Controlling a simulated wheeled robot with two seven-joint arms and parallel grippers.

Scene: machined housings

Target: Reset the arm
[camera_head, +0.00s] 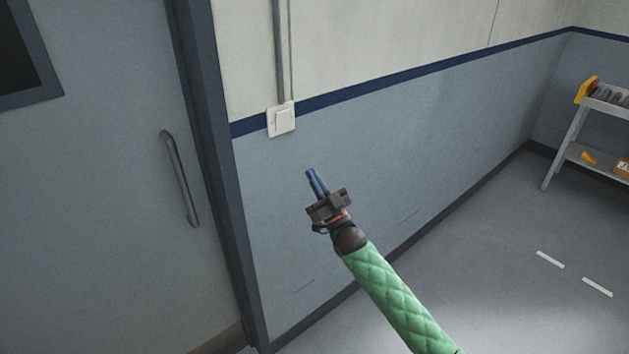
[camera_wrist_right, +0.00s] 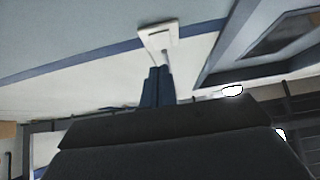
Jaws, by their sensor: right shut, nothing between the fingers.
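My right arm, in a green quilted sleeve, reaches up from the bottom of the head view. Its right gripper (camera_head: 312,175) is shut and empty, with blue fingers pointing up and left toward the wall. The fingers sit below and right of a white wall switch (camera_head: 282,120), apart from it in the picture. In the right wrist view the shut blue fingers (camera_wrist_right: 157,78) show in front of the wall, with the switch (camera_wrist_right: 160,37) just beyond their tips. My left gripper is not in view.
A grey door (camera_head: 110,200) with a vertical handle (camera_head: 180,178) stands at the left, inside a dark frame (camera_head: 222,170). A metal shelf (camera_head: 566,150) with parts on it stands at the far right. The floor (camera_head: 480,270) between is clear.

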